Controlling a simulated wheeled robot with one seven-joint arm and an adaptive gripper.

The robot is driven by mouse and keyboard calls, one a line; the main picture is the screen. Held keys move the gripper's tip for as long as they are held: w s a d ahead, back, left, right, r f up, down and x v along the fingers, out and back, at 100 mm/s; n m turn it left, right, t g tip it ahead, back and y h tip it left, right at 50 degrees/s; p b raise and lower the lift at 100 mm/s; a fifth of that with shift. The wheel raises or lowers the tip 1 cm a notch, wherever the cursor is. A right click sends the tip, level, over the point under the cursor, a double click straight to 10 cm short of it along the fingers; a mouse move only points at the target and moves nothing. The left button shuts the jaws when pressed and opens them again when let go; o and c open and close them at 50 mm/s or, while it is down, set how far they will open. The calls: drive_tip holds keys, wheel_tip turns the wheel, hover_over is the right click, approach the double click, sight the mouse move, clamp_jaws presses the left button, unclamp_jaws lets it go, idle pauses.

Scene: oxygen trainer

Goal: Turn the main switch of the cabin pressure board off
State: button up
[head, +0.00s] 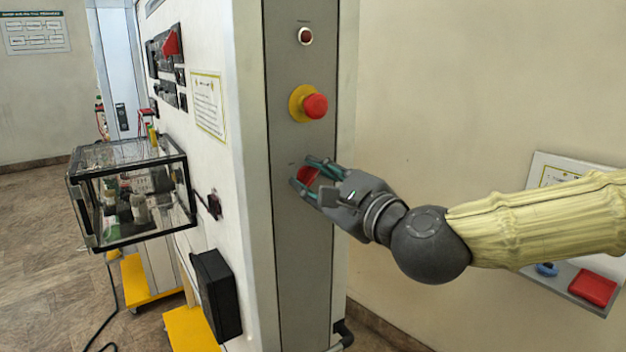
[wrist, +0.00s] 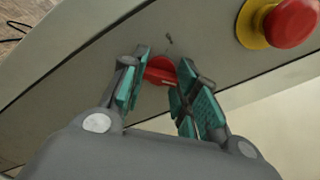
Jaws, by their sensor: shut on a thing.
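The main switch (head: 308,175) is a red rotary knob on the grey side panel (head: 300,245) of the cabin pressure board. It sits below the red emergency button on its yellow collar. My gripper (head: 311,176) reaches it from the right, with its fingers on either side of the knob. In the wrist view the red switch (wrist: 160,70) shows between the teal finger pads of my gripper (wrist: 160,88), which is shut on it. The fingers hide part of the knob, and I cannot tell its exact turn position.
The red emergency button (head: 315,106) is close above my gripper; it also shows in the wrist view (wrist: 291,22). A small round red indicator (head: 305,36) is higher up. A glass box (head: 130,195) juts from the board's left face. A wall panel with a red button (head: 593,288) is at right.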

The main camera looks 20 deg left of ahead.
drive_tip(key=shift+n, duration=0.3)
drive_tip(key=n+b, duration=0.2)
drive_tip(key=n, duration=0.1)
drive_tip(key=shift+f+n+b, duration=0.1)
drive_tip(key=shift+n+b, duration=0.2)
drive_tip(key=shift+b, duration=0.05)
drive_tip(key=n+b, duration=0.2)
drive_tip(key=n, duration=0.2)
drive_tip(key=n+b, duration=0.2)
drive_tip(key=n, duration=0.3)
drive_tip(key=shift+b, duration=0.4)
drive_tip(key=n+b, duration=0.2)
drive_tip(key=n, duration=0.2)
drive_tip(key=shift+f+n, duration=0.1)
drive_tip(key=shift+n, duration=0.2)
